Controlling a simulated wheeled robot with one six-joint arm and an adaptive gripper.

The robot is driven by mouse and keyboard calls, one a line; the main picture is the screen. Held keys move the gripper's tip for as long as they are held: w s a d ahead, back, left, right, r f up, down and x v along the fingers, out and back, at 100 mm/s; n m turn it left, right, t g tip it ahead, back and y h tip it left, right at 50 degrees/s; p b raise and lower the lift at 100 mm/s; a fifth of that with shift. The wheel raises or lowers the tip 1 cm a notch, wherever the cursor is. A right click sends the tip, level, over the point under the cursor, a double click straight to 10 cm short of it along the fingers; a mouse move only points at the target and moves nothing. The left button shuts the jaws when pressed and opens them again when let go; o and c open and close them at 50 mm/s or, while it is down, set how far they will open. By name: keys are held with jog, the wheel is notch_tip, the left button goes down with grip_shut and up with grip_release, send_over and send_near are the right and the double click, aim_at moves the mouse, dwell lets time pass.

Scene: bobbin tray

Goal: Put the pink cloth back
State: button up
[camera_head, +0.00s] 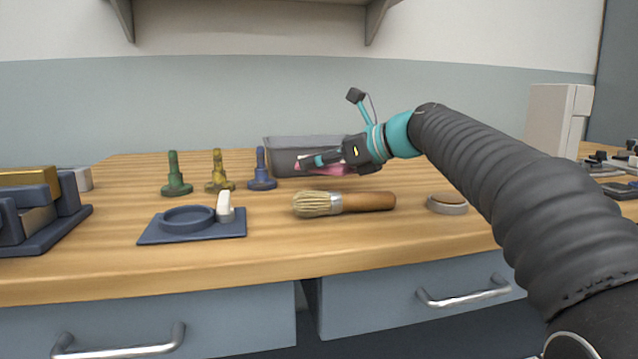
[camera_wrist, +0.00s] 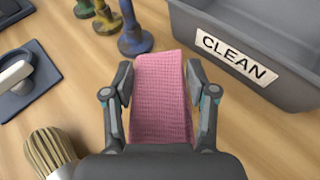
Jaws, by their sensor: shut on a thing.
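My gripper (camera_wrist: 160,88) is shut on the pink cloth (camera_wrist: 160,105), which lies between its two fingers in the wrist view. In the head view my gripper (camera_head: 310,162) is in front of the grey bin, and a little of the cloth (camera_head: 332,169) shows beside it. The grey bin (camera_wrist: 205,32) bears a white label reading CLEAN (camera_wrist: 236,56). In the wrist view the cloth is outside the bin, to the left of its labelled wall. The head view shows the bin (camera_head: 285,160) at the back of the table, partly hidden by my gripper.
Green (camera_head: 175,175), yellow (camera_head: 218,172) and blue (camera_head: 261,170) bobbin-like posts stand left of the bin. A brush (camera_head: 345,203) lies in front. A blue plate with a ring (camera_head: 190,230) is at front left. A round disc (camera_head: 447,204) lies right of the brush.

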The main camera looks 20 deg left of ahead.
jog(key=shift+f+b, duration=0.75)
jog(key=shift+f, duration=1.2)
jog(key=shift+f, duration=0.1)
jog(key=o, duration=1.1)
jog(key=shift+d, duration=0.1)
jog(key=p+v, duration=0.1)
jog(key=v, duration=1.1)
